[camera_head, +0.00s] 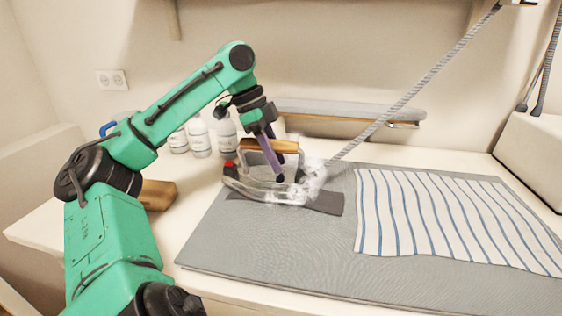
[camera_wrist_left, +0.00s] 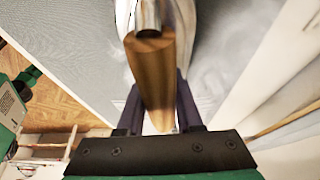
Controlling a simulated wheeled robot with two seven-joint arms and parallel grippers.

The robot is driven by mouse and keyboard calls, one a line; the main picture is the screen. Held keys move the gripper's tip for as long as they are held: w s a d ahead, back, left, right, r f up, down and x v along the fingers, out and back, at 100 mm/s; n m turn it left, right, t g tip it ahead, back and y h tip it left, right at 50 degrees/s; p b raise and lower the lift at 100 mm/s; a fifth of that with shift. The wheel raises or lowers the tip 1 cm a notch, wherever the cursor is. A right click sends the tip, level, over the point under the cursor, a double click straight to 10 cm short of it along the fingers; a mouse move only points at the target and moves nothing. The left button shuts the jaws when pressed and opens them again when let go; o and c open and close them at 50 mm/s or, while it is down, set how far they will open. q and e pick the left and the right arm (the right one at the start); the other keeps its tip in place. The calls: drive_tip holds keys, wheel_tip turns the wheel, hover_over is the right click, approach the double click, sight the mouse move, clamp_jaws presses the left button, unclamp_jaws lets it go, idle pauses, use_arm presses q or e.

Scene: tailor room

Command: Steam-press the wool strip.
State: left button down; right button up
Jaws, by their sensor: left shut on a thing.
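A steam iron (camera_head: 255,186) with a wooden handle (camera_head: 270,146) and a red knob sits on the dark grey wool strip (camera_head: 325,203), on the grey pressing mat. White steam rises around its right end. My left gripper (camera_head: 275,166) is shut on the iron's wooden handle, which also shows between the fingers in the left wrist view (camera_wrist_left: 152,80). The iron covers much of the strip; the strip's right end and near edge show. I cannot tell whether the iron's sole touches the strip all along. My right gripper is not in view.
A striped white and blue cloth (camera_head: 450,218) lies on the right of the grey mat (camera_head: 260,255). A grey hose (camera_head: 420,83) runs from the iron to the upper right. White bottles (camera_head: 199,138) and a padded sleeve board (camera_head: 350,110) stand behind. The mat's front is clear.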

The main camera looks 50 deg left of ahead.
use_arm(q)
drive_tip(key=shift+s+a+b, duration=0.5)
drive_tip(key=shift+a+b, duration=0.1)
drive_tip(key=shift+a, duration=0.1)
drive_tip(key=shift+s+a+r, duration=0.1)
drive_tip(key=shift+r, duration=0.05)
drive_tip(key=shift+s+d+b, duration=0.2)
drive_tip(key=shift+s+b, duration=0.05)
drive_tip(key=shift+b, duration=0.3)
drive_tip(key=shift+s+d+b, duration=0.55)
drive_tip(key=shift+s+b, duration=0.15)
drive_tip(key=shift+b, duration=0.25)
drive_tip(key=shift+s+d, duration=0.1)
drive_tip(key=shift+s, duration=0.05)
